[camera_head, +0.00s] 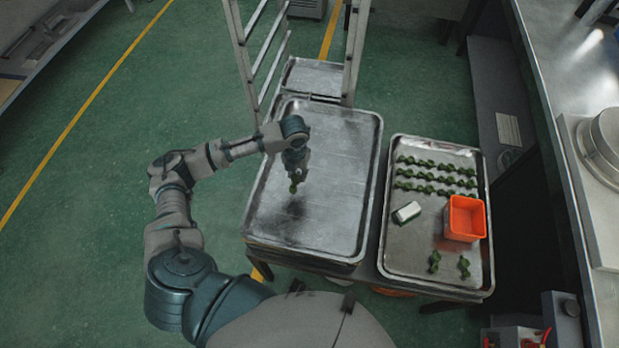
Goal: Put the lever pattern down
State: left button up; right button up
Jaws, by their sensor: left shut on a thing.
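My left gripper (294,172) points down over the left part of a large, otherwise bare metal tray (340,150). It is shut on a small green lever pattern (293,187), whose lower end shows below the fingers. A dark shadow or reflection lies on the tray just under it; I cannot tell whether the pattern touches the tray. More green patterns (436,176) lie in rows on the right metal tray (400,255), with two more (434,262) near its front. My right gripper is not in view.
The right tray also holds an orange box (465,218) and a small white block (407,212). A metal rack (355,45) stands behind the left tray. A steel counter (560,80) runs along the right. Most of the left tray is free.

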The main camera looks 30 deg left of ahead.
aim_at(298, 190)
pick_arm(q)
jog(key=f, duration=0.5)
jog(key=a+f+b, duration=0.1)
jog(key=f, duration=0.2)
jog(key=shift+f, duration=0.2)
jog(key=shift+d+f, duration=0.1)
jog(key=shift+f, duration=0.2)
jog(key=shift+d, duration=0.25)
jog(key=o, duration=1)
jog(key=shift+c, duration=0.2)
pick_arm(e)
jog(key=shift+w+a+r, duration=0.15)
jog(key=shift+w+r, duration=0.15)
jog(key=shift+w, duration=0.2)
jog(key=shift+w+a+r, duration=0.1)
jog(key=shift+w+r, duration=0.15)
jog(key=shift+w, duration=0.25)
pick_arm(q)
jog(key=shift+a+r, duration=0.1)
jog(key=shift+a, duration=0.15)
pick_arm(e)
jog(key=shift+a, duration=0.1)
